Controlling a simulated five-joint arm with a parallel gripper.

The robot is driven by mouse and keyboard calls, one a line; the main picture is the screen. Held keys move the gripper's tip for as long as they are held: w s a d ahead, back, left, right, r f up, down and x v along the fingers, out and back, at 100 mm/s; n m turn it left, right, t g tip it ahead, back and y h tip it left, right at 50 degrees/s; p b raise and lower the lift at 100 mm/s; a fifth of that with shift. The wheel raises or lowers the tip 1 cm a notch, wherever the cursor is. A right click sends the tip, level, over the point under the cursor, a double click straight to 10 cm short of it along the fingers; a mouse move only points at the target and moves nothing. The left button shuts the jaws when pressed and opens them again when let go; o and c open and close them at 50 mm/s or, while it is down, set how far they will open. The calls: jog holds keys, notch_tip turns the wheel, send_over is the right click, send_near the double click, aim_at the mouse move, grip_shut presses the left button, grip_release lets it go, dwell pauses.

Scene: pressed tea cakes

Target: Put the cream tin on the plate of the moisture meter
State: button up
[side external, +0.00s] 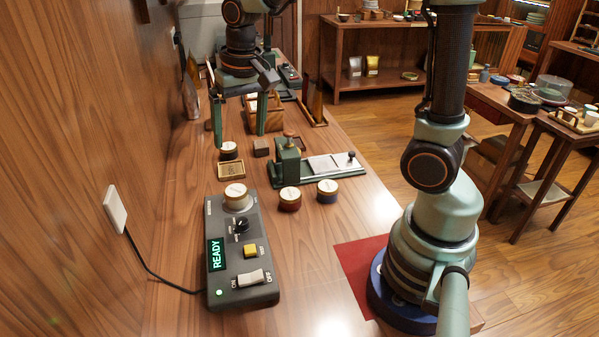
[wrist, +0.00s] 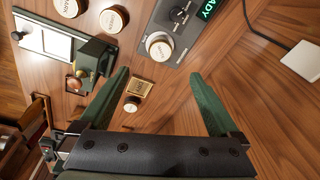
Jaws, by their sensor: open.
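The moisture meter (side external: 232,235) is a dark grey box near the left wall, its green screen reading READY. The cream tin (side external: 236,192), pale-sided with a lettered white lid, stands upright on the round plate at the meter's far end. It also shows in the wrist view (wrist: 159,46), covering most of the plate. My gripper (side external: 238,139) is open and empty, beyond the meter and apart from the tin. In the wrist view, its green fingers (wrist: 160,78) are spread wide, with nothing held between them.
A dark tin (side external: 228,151) stands beside a brass tray (side external: 231,170) near my gripper.

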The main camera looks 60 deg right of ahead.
jog(key=s+r+n+t, duration=0.3)
jog(key=s+n+t, duration=0.1)
jog(key=s, duration=0.6)
jog(key=shift+a+r+n, duration=0.2)
jog(key=shift+r+n, duration=0.2)
